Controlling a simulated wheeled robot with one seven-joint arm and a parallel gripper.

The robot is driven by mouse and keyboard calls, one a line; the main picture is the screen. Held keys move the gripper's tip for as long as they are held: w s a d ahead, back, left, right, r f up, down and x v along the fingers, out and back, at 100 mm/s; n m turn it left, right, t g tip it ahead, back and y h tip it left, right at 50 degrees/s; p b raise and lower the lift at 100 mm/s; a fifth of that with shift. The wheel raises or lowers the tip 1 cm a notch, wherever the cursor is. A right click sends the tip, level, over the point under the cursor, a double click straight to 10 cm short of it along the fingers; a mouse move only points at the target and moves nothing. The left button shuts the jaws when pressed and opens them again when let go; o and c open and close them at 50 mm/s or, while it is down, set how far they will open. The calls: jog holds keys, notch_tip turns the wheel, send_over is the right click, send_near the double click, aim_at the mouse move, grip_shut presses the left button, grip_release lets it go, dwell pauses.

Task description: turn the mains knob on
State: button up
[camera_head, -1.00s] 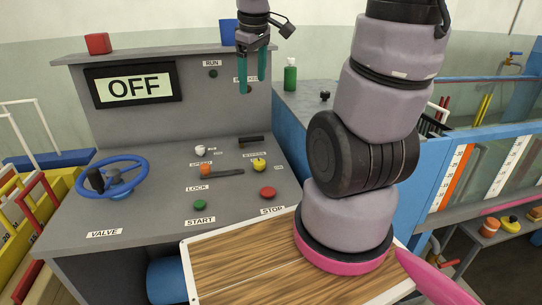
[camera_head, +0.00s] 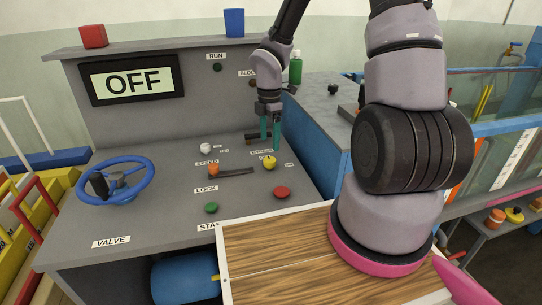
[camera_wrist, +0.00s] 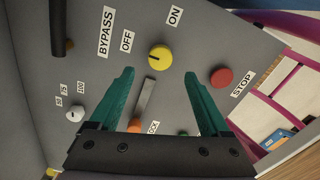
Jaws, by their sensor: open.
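The mains knob is a small yellow knob (camera_head: 269,163) on the sloping grey panel, right of the orange-tipped slider. In the wrist view the yellow knob (camera_wrist: 160,58) sits between the OFF and ON labels. In the wrist view the knob lies just beyond and between the two green fingertips (camera_wrist: 160,73). The display (camera_head: 132,80) reads OFF.
A red stop button (camera_head: 281,192) and green start button (camera_head: 210,208) lie in front of the knob. The orange slider (camera_head: 213,170), white dial (camera_head: 205,147) and black bypass handle (camera_head: 252,138) are close by. A blue valve wheel (camera_head: 116,180) stands at left.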

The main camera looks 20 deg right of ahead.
aim_at(269, 159)
notch_tip(269, 159, down, 7)
dwell(0.3)
grip_shut()
